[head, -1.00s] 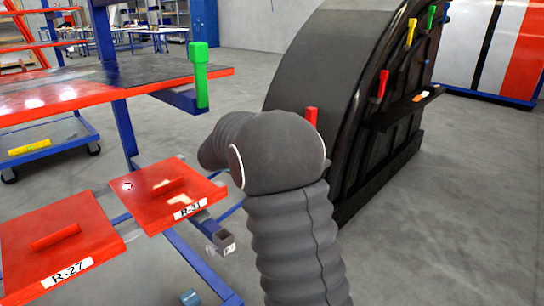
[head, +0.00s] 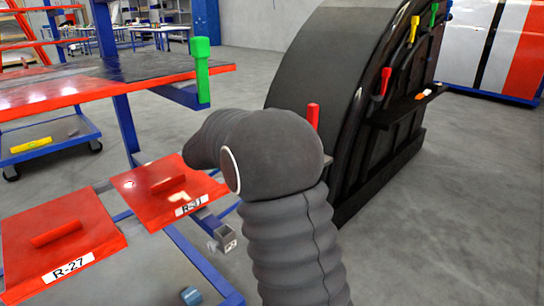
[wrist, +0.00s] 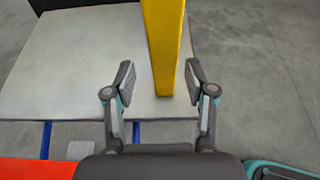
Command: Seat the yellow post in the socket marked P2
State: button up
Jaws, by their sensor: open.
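The yellow post (wrist: 165,45) shows in the wrist view, running down from the top edge between the two fingers of my gripper (wrist: 160,76). The fingers are open, with a gap on each side of the post. Its upper part is beyond the frame. I cannot identify this post or my gripper in the head view, where my own arm blocks part of the scene. A small grey square socket (head: 222,238) sits beside the red plates in the head view. Its mark is too small to read, so I cannot tell whether it is P2.
A pale flat plate (wrist: 75,65) lies beneath the post in the wrist view. Red plates labelled R-27 (head: 90,225) and R-31 (head: 145,200) are at left. A green post (head: 202,75) stands at the rack corner. The dark nosecone (head: 320,75) stands behind my arm.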

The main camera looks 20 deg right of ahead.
jog(key=v, duration=0.9)
jog(key=shift+a, duration=0.4)
